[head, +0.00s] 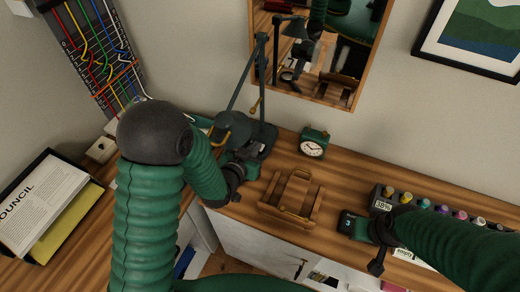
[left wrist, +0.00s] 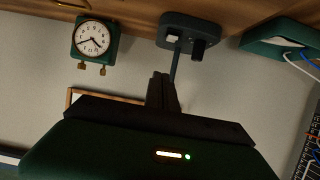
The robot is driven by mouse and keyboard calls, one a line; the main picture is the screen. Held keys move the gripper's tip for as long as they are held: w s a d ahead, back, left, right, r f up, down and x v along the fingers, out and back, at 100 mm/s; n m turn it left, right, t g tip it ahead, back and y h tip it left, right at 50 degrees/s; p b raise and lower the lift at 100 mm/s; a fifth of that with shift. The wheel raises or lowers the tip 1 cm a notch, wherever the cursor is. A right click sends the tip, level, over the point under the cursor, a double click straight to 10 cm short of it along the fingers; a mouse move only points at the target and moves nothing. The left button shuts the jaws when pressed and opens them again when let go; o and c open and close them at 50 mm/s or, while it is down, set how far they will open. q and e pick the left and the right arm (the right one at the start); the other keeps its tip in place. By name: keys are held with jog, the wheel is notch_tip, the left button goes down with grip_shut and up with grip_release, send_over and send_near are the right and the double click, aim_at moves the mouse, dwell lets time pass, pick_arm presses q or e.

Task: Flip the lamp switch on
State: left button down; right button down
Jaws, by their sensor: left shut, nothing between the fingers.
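The dark desk lamp (head: 270,130) stands on the desk against the wall, with its jointed arm rising and its shade (head: 232,127) hanging low to the left. In the left wrist view, which is upside down, the lamp base (left wrist: 190,22) shows with a pale patch and a dark raised block on it; which is the switch I cannot tell. My left gripper (head: 252,165) is just in front of the base. Its fingers show shut and empty in the left wrist view (left wrist: 163,88), apparently short of the base. My right gripper (head: 350,222) is over the desk's front right; its finger opening is unclear.
A green clock (head: 312,146) stands right of the lamp. A wooden holder (head: 291,202) sits in front of it. A row of coloured-top bottles (head: 440,208) is at the right. A document tray (head: 45,208) and cabled panel (head: 92,50) are at the left. A mirror hangs behind.

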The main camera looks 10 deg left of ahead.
pick_arm(q)
send_over(259, 156)
jog(key=f, duration=0.3)
jog(key=shift+w+a, duration=0.2)
jog(key=shift+w, duration=0.05)
jog(key=shift+s+a+f, duration=0.15)
jog(key=shift+f, duration=0.45)
jog(key=shift+s+a+f, duration=0.15)
jog(key=shift+f, duration=0.75)
jog(key=shift+d, duration=0.5)
jog(key=shift+s+a+f+b, duration=0.2)
jog(key=shift+f+b, duration=0.35)
jog(key=shift+b, duration=0.05)
jog(key=shift+s+a+r, duration=0.15)
jog(key=shift+r, duration=0.05)
jog(key=shift+w+r+p, duration=0.2)
jog(key=shift+r+p, duration=0.5)
jog(key=shift+p, duration=0.1)
pick_arm(e)
jog(key=shift+a+r, duration=0.25)
jog(key=shift+a, duration=0.2)
pick_arm(q)
jog(key=shift+s, duration=0.1)
pick_arm(e)
jog(key=shift+s, duration=0.1)
